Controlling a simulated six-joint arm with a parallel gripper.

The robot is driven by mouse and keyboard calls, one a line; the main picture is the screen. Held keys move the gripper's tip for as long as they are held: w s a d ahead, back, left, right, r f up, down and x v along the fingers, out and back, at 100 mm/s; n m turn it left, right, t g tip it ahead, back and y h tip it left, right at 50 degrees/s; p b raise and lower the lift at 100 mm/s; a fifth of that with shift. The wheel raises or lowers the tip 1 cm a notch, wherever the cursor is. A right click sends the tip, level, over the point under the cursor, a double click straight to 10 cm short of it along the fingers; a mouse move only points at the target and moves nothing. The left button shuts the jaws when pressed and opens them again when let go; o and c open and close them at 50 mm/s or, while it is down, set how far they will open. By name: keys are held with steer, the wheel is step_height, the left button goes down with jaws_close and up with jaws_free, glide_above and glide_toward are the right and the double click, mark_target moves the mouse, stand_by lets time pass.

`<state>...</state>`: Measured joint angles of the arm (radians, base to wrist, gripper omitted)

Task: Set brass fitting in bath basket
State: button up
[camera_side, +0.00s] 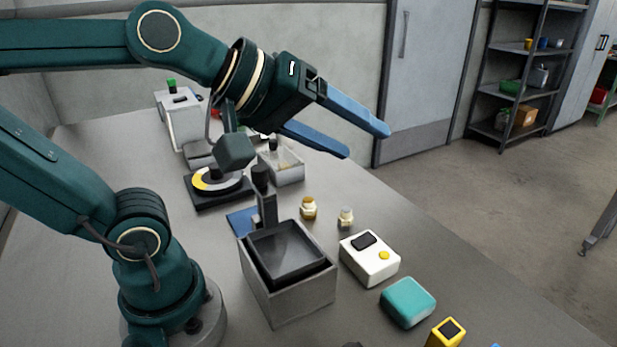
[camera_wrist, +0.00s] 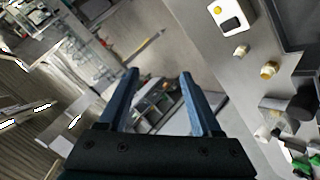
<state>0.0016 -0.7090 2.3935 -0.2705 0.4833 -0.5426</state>
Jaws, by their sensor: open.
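A small brass fitting (camera_side: 308,208) stands upright on the grey bench, right of the bath; it also shows at the right of the wrist view (camera_wrist: 269,69). The dark basket (camera_side: 285,252) sits in the top of a grey metal bath (camera_side: 290,303), with a black-knobbed post behind it. The basket looks empty. My gripper (camera_side: 362,142) has long blue fingers, spread open with nothing between them. It is high above the bench, well above and apart from the fitting, and in the wrist view (camera_wrist: 158,75) it points out over the room.
A paler fitting (camera_side: 345,217) stands just right of the brass one. A white box with a yellow button (camera_side: 370,260), a teal block (camera_side: 408,302) and a yellow block (camera_side: 446,333) stand toward the front right.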

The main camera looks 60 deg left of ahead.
steer(key=w+a+r+n+t+y, duration=0.35)
steer(key=w+r+n+t, duration=0.25)
steer(key=w+r+n, duration=0.7)
steer(key=w+a+n+g+y, duration=0.2)
steer(key=a+n+y, duration=0.3)
steer(key=n, duration=0.6)
steer(key=w+a+n+g+y, duration=0.2)
steer(key=w+a+n+y, duration=0.15)
steer(key=a+n, duration=0.55)
steer(key=n+g+y, duration=0.3)
steer(key=n+g, duration=1.3)
steer(key=g, duration=0.1)
glide_toward(312, 201)
steer(key=x, duration=0.4)
steer(key=shift+s+r, duration=0.1)
steer(key=shift+x, duration=2.5)
